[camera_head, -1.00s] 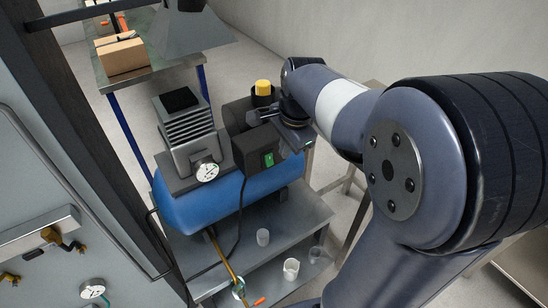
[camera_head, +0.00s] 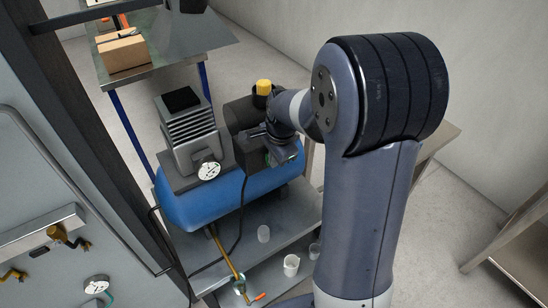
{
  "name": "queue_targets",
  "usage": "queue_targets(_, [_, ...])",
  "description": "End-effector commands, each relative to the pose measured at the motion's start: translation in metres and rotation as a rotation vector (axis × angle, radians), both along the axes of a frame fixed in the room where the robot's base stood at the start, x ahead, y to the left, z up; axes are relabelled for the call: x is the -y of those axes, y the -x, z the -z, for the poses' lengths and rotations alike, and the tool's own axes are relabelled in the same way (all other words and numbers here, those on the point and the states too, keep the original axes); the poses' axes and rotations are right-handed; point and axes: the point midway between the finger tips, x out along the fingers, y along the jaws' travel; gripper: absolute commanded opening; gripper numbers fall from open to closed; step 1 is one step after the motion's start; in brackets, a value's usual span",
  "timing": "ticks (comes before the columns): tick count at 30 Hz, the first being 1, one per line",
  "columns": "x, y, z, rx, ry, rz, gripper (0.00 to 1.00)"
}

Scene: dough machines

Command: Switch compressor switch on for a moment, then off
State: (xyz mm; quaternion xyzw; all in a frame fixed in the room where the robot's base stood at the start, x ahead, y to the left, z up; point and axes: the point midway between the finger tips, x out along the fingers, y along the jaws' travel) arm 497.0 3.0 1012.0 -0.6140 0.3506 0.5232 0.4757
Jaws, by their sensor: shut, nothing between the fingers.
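The blue air compressor (camera_head: 205,205) stands on a metal bench, with a grey finned motor block (camera_head: 187,127) and a round white gauge (camera_head: 209,171) on it. Its black switch box (camera_head: 246,157) is on the right side, partly covered by my gripper. The green switch on the box's front face is hidden behind my gripper now. My gripper (camera_head: 249,134) is shut and empty, at the top and right of the switch box. I cannot tell whether it touches the box or the switch.
A black cylinder with a yellow cap (camera_head: 263,87) stands just behind my gripper. Clear cups (camera_head: 291,265) and a brass-coloured rod (camera_head: 224,252) are below the compressor. A cardboard box (camera_head: 123,52) sits on a table behind. A wall panel (camera_head: 60,150) with valves is at left.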

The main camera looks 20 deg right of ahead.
Motion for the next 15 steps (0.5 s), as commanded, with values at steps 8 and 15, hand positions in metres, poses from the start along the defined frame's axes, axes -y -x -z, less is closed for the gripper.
queue_targets(8, [0.0, 0.0, 0.003, 0.018, -0.007, 0.0, 0.0])
queue_targets(15, [-0.001, -0.004, 0.011, 0.123, -0.041, 0.001, 0.0])
